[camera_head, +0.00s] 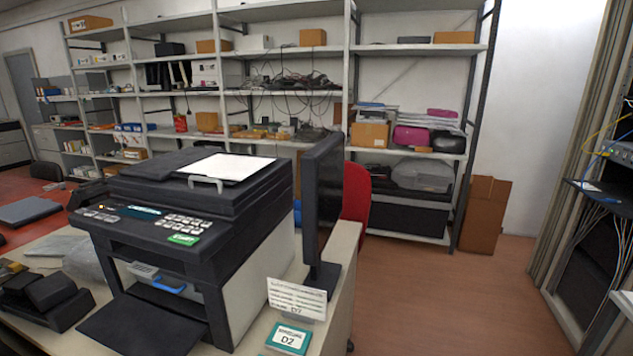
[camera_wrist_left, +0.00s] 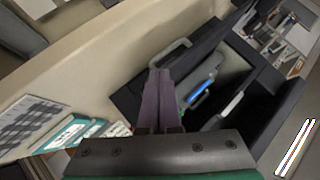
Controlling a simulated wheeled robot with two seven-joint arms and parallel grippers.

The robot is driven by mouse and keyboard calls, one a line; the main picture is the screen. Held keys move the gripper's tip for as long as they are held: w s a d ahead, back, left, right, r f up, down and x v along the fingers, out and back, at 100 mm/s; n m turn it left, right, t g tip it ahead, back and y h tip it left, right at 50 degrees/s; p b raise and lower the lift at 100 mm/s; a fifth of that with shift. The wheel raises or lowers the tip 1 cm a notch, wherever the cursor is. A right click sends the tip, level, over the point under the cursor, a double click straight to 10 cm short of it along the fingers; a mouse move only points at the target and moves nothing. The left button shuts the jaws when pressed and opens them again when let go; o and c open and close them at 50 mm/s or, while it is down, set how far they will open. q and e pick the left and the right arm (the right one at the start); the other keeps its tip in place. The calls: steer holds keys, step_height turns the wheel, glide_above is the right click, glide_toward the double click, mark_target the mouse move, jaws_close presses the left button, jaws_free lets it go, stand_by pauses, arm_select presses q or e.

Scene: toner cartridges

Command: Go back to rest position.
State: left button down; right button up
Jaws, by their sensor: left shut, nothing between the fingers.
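My left gripper (camera_wrist_left: 160,75) shows in the left wrist view with its two fingers together and nothing between them. It is in front of the black printer (camera_wrist_left: 140,98), whose opening shows a grey part with a blue piece (camera_wrist_left: 199,93). In the head view the printer (camera_head: 190,225) stands on the desk with its front panel folded down. The grey and blue part (camera_head: 168,284) sits inside the opening. Neither gripper shows in the head view, and my right gripper is in no frame.
A monitor (camera_head: 320,200) stands right of the printer. A label card (camera_head: 297,298) and a teal-edged box marked D2 (camera_head: 290,338) are at the desk's front. Black devices (camera_head: 45,298) lie at left. Shelves (camera_head: 420,50) line the back wall; the floor at right is clear.

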arm_select(q)
steer(key=s+d+f+n+g+h, duration=0.35)
steer(key=s+d+f+g, duration=0.35)
steer(key=s+d, duration=0.55)
steer(key=s+f+g, duration=0.1)
steer(key=s+f, duration=0.1)
steer(key=f, duration=1)
steer(key=s+f+g, duration=0.1)
steer(key=s+f, duration=0.1)
steer(key=f, duration=1.1)
steer(key=s+a+f, duration=0.3)
steer(key=s+f, duration=0.8)
steer(key=s, duration=0.3)
steer(key=shift+s+m+g+h, duration=0.3)
steer(key=shift+s+m+h, duration=0.05)
steer(key=shift+m, duration=0.1)
